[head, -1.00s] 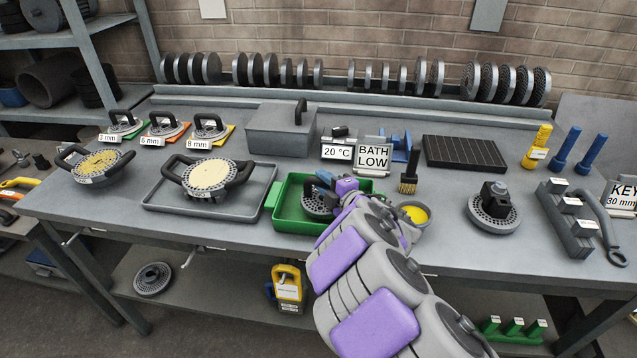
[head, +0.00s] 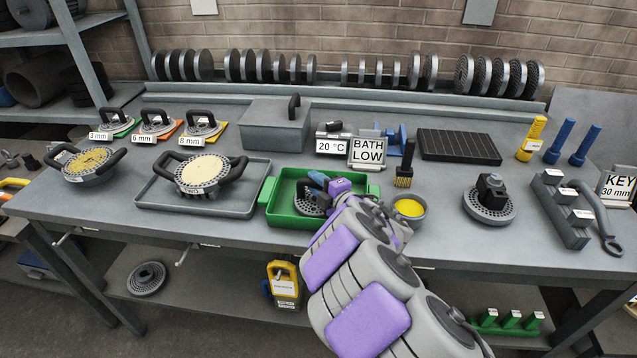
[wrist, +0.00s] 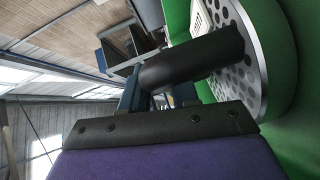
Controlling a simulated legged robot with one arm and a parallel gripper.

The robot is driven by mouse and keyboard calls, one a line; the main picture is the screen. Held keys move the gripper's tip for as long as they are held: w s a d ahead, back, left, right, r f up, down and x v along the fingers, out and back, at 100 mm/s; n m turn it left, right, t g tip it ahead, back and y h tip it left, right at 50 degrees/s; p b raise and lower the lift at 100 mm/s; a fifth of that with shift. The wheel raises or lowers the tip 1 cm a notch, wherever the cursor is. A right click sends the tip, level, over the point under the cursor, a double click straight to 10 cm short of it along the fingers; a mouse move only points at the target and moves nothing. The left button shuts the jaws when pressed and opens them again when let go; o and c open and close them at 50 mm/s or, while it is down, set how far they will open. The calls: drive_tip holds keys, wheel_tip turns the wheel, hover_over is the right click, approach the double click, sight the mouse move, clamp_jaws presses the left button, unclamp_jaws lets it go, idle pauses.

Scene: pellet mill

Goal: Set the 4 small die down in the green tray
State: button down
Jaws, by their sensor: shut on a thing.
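The green tray (head: 286,217) stands on the bench in front of the grey lidded box. A small perforated die (head: 308,204) with a black handle is inside the tray, partly hidden by my arm. In the wrist view the die (wrist: 250,62) lies close against the green tray (wrist: 303,130); I cannot tell whether its whole underside rests on the floor. My gripper (head: 325,184) reaches into the tray from the right and is shut on the die's black handle (wrist: 195,58).
Left of the green tray is a grey tray (head: 150,195) with a large two-handled die (head: 203,173). Right of it stand a yellow-filled bowl (head: 410,208) and a brush (head: 405,168). Another die (head: 490,200) sits farther right. The grey box (head: 275,128) and signs stand behind.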

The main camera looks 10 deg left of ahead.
drive_tip(key=shift+a, duration=0.85)
drive_tip(key=shift+d, duration=0.1)
drive_tip(key=c, duration=1.2)
unclamp_jaws()
drive_tip(key=shift+d, duration=0.25)
drive_tip(key=o, duration=0.3)
drive_tip(key=shift+d, duration=0.3)
drive_tip(key=o, duration=0.3)
drive_tip(key=shift+a+f, duration=0.1)
drive_tip(key=shift+a, duration=0.15)
drive_tip(key=o, duration=0.6)
drive_tip(key=shift+s+d+f, duration=0.1)
